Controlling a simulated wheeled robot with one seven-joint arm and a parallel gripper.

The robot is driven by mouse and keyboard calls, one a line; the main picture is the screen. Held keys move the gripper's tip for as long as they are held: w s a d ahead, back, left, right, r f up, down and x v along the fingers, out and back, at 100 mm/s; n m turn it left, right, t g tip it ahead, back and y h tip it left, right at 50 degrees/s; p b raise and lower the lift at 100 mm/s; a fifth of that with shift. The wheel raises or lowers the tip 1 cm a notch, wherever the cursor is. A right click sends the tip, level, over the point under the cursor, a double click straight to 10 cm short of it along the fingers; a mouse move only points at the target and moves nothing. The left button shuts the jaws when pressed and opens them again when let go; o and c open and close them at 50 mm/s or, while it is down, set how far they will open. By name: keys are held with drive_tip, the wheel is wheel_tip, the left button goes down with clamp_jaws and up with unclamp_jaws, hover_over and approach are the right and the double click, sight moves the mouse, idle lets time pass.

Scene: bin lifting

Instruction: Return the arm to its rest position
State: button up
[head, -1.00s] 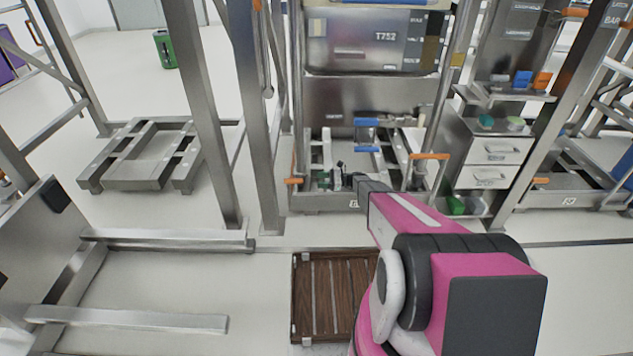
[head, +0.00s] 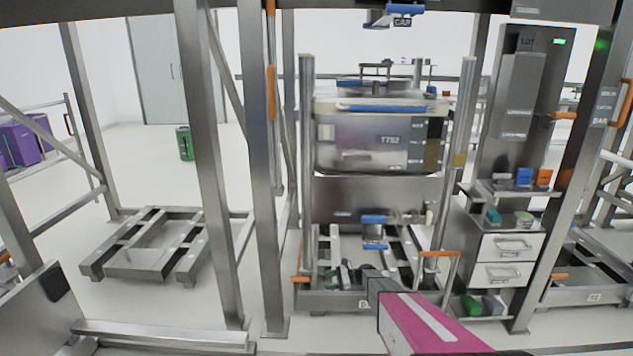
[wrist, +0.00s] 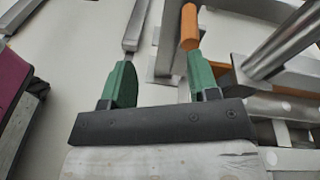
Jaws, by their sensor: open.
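My gripper (wrist: 157,85) shows in the wrist view with its two green fingers spread apart and nothing between them. In the head view my gripper (head: 352,275) is small and dark, at the far end of my pink arm, in front of the low metal base of the bin lift. The steel bin (head: 375,140) marked T752 sits raised between the lift's posts, above and beyond my gripper. In the wrist view an orange-ended bar and metal frame parts lie beyond the fingers; I cannot tell whether any touch them.
Steel posts (head: 208,170) stand at the left of the lift. An empty low metal pallet frame (head: 150,262) lies on the floor at left. A drawer cabinet (head: 508,255) with small coloured items stands at right.

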drive_tip(key=s+d+r+n+h, duration=0.4)
drive_tip(key=s+r+h, duration=0.1)
drive_tip(key=s, duration=0.4)
drive_tip(key=s+d+r+n+h, duration=0.4)
drive_tip(key=s+r, duration=0.4)
drive_tip(key=s, duration=0.2)
drive_tip(key=s+d+r+n+h, duration=0.4)
drive_tip(key=s+r+n+h, duration=0.2)
drive_tip(key=s, duration=0.4)
drive_tip(key=shift+s+d+r+t+h, duration=0.25)
drive_tip(key=shift+r+t+h, duration=0.2)
drive_tip(key=shift+r, duration=0.3)
